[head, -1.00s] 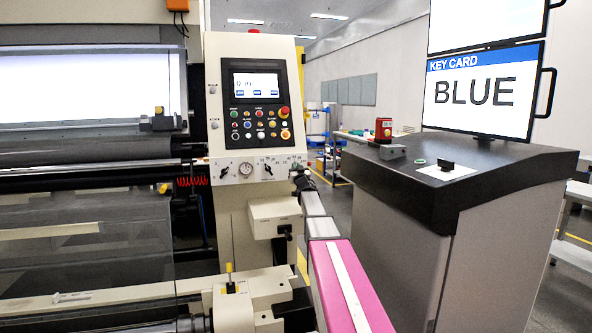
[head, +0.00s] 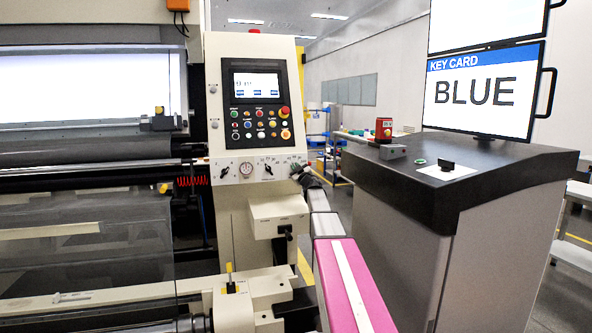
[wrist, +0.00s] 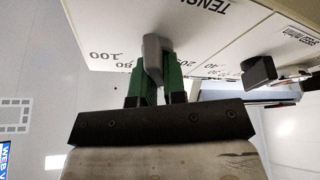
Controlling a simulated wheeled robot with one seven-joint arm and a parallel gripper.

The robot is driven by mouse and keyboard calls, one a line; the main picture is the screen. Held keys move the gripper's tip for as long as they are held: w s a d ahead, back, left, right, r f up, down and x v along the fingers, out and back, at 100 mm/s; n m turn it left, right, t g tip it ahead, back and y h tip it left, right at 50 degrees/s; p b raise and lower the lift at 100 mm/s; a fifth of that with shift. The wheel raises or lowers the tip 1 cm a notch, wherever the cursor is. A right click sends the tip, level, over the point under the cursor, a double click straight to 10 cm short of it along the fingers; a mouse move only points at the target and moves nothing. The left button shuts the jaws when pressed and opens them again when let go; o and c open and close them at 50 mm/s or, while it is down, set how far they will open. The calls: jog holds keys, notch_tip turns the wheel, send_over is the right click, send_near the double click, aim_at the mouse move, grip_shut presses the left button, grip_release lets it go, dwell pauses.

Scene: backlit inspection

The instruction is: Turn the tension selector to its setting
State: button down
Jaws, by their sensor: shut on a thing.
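The tension selector (wrist: 153,52) is a grey knob on the cream panel, under lettering that begins "TENS". In the wrist view my gripper (wrist: 154,72) has its two green fingers on either side of the knob and is shut on it. Scale marks 100 and 80 show to the left of the knob. The knob's pointer and the setting it stands at cannot be told. In the head view my gripper (head: 300,172) is at the right end of the machine's lower dial strip and hides the selector.
A black knob (wrist: 258,73) with its own scale sits just right of my gripper in the wrist view. The strip also carries a gauge (head: 246,169). The control screen (head: 257,84) is above. A dark console (head: 470,170) stands right of my arm; its monitor (head: 485,90) reads "KEY CARD BLUE".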

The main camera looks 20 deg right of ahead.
dwell(0.4)
jog(key=c, duration=1.2)
grip_release()
jog(key=v, duration=1)
jog(key=shift+s+d+f, duration=0.1)
jog(key=shift+s+f, duration=0.05)
jog(key=shift+s, duration=0.25)
jog(key=shift+s, duration=0.1)
